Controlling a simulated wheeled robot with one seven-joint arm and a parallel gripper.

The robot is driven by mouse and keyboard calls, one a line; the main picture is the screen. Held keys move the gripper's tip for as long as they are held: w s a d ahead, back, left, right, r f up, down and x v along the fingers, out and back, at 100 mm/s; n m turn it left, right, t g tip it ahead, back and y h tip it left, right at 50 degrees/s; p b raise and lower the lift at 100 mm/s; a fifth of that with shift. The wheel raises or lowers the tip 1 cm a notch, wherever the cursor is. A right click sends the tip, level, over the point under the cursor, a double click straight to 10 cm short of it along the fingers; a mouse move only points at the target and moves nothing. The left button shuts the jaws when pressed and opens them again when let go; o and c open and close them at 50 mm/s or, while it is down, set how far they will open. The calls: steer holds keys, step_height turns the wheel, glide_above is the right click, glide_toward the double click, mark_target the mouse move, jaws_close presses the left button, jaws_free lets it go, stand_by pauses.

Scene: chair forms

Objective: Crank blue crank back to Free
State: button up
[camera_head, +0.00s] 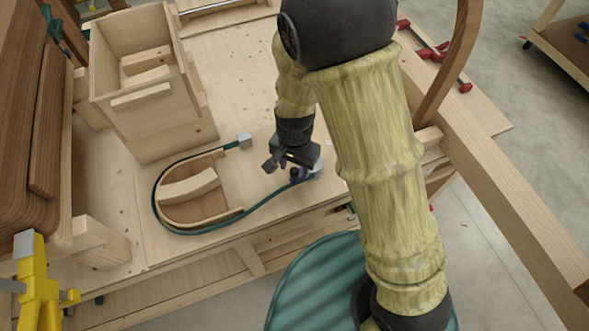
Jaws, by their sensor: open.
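The blue crank (296,173) is a small dark blue piece at the right end of the teal band, by a pale metal block (317,168). It is small and partly hidden by my gripper. My gripper (282,170) points down just above and beside the crank, with its dark fingers apart. I cannot tell whether a finger touches the crank. The teal band (157,205) loops around the wooden curved form (200,205) on the bench. Its other end has a grey block (245,140). Any "Free" mark is not readable.
An open wooden box (140,85) stands behind the form. Stacked brown wood (35,130) and a yellow clamp (38,285) are at left. The bench top (240,90) between box and arm is mostly clear.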

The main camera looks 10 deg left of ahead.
mark_target(294, 170)
steer(key=shift+f, duration=1.5)
steer(key=shift+c, duration=0.5)
jaws_close()
